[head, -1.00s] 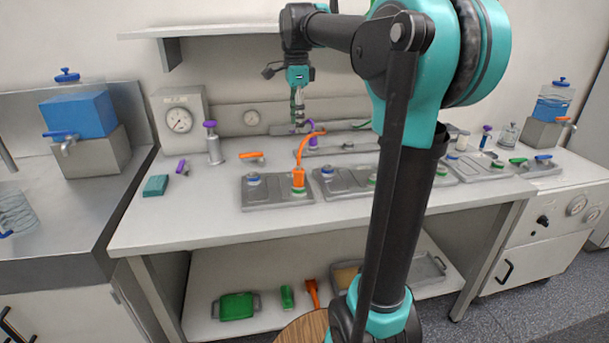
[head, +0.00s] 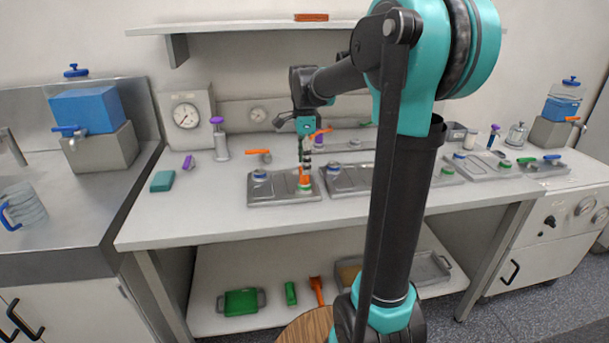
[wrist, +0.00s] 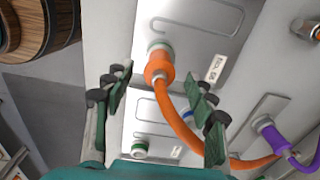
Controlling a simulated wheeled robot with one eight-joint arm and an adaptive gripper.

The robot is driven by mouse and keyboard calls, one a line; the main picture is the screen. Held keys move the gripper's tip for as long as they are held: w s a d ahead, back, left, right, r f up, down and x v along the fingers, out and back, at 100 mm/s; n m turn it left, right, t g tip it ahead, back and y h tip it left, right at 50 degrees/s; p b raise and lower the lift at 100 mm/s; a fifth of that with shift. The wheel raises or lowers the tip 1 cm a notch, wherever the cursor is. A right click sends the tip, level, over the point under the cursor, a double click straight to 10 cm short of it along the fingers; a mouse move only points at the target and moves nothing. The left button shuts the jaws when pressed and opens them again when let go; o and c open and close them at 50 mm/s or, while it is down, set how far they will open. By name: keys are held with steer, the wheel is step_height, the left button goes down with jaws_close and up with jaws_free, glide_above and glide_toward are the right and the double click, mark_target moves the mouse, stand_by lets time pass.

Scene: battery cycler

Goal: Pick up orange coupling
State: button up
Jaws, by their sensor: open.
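The orange coupling (head: 305,179) stands upright at the right end of the left grey plate on the bench, partly hidden by my gripper. In the wrist view the orange coupling (wrist: 158,69) sits at a pale green-grey ring, and an orange hose (wrist: 190,135) curves from it toward the lower right. My gripper (head: 305,158) is just above the coupling in the head view. In the wrist view my gripper (wrist: 158,86) is open, with its dark green fingers on either side of the coupling's picture position. Contact with it cannot be told.
A purple connector (wrist: 268,128) with a purple hose lies to the right in the wrist view. A blue-knobbed port (head: 259,175) is left on the same plate. A second grey plate (head: 347,182) adjoins on the right. The bench front (head: 220,230) is clear.

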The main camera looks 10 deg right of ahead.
steer(key=shift+f, duration=1.55)
jaws_close()
step_height(320, 180, up, 20)
